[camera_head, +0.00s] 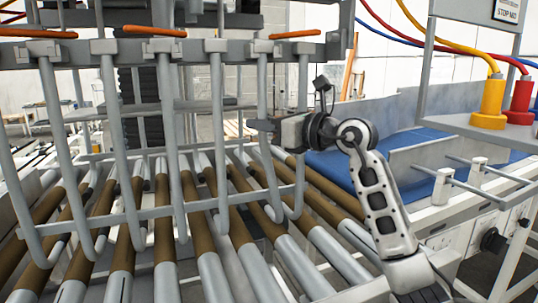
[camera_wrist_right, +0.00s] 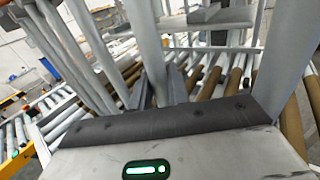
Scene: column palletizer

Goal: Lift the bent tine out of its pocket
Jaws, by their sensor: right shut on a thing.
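A row of long grey tines hangs from a grey crossbar (camera_head: 210,50), each curving at its lower end above the rollers. My right gripper (camera_head: 262,125) reaches in from the right and is shut on an upright tine (camera_head: 262,88) towards the right end of the row, below the crossbar. In the right wrist view this tine (camera_wrist_right: 146,45) runs down between the dark fingers (camera_wrist_right: 160,88). The tine's top is still at the crossbar. I cannot clearly tell a bend in it. My left gripper is not in view.
Orange bars (camera_head: 155,31) lie along the crossbar. Neighbouring tines (camera_head: 302,120) stand close on both sides. Brown and grey rollers (camera_head: 240,235) fill the space below. At right are a blue surface (camera_head: 340,170) and a shelf with yellow (camera_head: 488,105) and red (camera_head: 518,103) fittings.

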